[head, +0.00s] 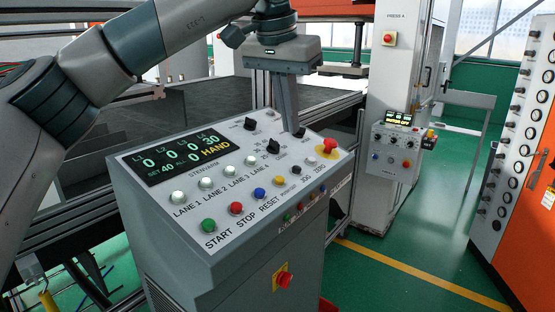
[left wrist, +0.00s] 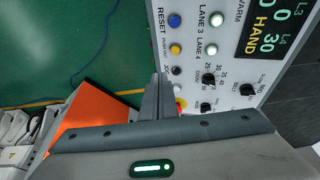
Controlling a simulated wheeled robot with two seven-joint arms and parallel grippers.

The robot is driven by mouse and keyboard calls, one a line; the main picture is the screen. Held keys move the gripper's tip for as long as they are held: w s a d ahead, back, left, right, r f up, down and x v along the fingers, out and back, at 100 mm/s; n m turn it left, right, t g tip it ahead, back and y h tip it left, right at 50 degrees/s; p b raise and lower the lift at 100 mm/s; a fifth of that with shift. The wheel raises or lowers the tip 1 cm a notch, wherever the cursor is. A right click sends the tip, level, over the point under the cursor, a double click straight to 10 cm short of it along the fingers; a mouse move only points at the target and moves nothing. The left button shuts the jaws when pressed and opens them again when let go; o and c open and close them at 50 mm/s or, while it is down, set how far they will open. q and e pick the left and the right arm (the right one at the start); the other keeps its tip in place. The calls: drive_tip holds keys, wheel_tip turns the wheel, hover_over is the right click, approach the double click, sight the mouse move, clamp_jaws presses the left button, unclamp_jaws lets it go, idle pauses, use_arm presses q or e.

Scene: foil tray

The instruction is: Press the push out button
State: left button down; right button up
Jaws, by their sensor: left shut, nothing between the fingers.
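The push out button is the yellow button (head: 279,181) on the sloped top of the grey control console (head: 180,225), between the blue reset button (head: 259,193) and a black button (head: 296,170). The left wrist view shows the yellow button (left wrist: 175,49) too, just beyond and to the right of the fingertips. My left gripper (head: 298,133) is shut and empty, its fingers pointing down over the panel's far right part. In the head view its tips are up and to the right of the yellow button, apart from it. My right gripper is in neither view.
A red mushroom button (head: 329,146) on a yellow plate sits right of the fingers. Black selector knobs (head: 273,146) stand on the panel near the fingers. Green and red buttons and several white lane buttons lie left. A dark conveyor bed (head: 215,103) is behind the console.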

use_arm(q)
drive_tip(key=shift+w+a+r+y, duration=0.25)
drive_tip(key=shift+a+r+y, duration=0.15)
drive_tip(key=shift+a+r, duration=0.5)
drive_tip(key=shift+f, duration=0.2)
drive_tip(key=p, duration=0.5)
hover_over(281, 178)
drive_tip(key=s, duration=0.2)
drive_tip(key=f, duration=1.1)
drive_tip(key=shift+w+f, duration=0.25)
drive_tip(key=shift+f, duration=0.15)
drive_tip(key=shift+a+f, duration=0.15)
drive_tip(key=shift+f, duration=0.2)
drive_tip(key=shift+w+f, duration=0.1)
drive_tip(key=shift+f, duration=0.25)
